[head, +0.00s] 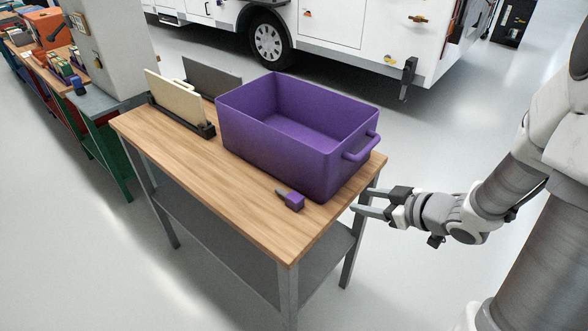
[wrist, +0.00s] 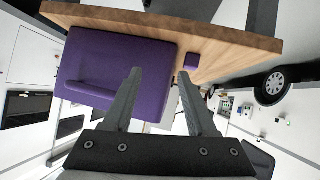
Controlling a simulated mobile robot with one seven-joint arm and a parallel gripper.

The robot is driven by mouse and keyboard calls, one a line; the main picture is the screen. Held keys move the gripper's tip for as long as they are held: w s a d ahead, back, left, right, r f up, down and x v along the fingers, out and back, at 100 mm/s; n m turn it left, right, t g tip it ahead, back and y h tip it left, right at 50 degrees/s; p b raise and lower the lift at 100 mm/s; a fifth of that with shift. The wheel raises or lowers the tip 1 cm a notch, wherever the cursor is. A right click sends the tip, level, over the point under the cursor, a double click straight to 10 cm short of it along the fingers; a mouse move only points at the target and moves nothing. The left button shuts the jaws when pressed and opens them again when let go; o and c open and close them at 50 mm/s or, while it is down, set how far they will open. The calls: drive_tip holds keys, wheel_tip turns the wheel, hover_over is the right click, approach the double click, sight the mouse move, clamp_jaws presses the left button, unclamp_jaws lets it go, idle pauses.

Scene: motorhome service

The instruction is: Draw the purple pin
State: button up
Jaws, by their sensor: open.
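The purple pin (head: 293,201) has a blocky purple head and a short grey shaft. It appears to lie on the wooden tabletop near the front edge, beside the purple bin, its shaft pointing to the upper left. Its purple head also shows in the wrist view (wrist: 191,61), just beyond the right fingertip; its shaft cannot be made out there. My gripper (head: 361,200) is open and empty, off the right end of the table and apart from the pin. Its two grey fingers also show spread in the wrist view (wrist: 160,72).
A large open purple bin (head: 262,158) with a side handle stands on the wooden table (head: 200,185), between the pin and the back edge. A dark rack (head: 205,130) holding upright panels stands farther left. A white motorhome (head: 345,35) is behind.

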sight(299, 199)
drive_tip(key=s+a+y, duration=0.3)
drive_tip(key=a+y, duration=0.1)
drive_tip(key=shift+n+g, duration=0.4)
drive_tip(key=b+x, duration=0.1)
drive_tip(key=x, duration=0.4)
drive_tip(key=b+x, duration=0.2)
drive_tip(key=x, duration=0.4)
drive_tip(key=b+x, duration=0.1)
drive_tip(key=x, duration=0.5)
drive_tip(key=shift+w+d+f, duration=0.15)
drive_tip(key=shift+d+f, duration=0.2)
drive_tip(key=shift+f, duration=0.05)
clamp_jaws()
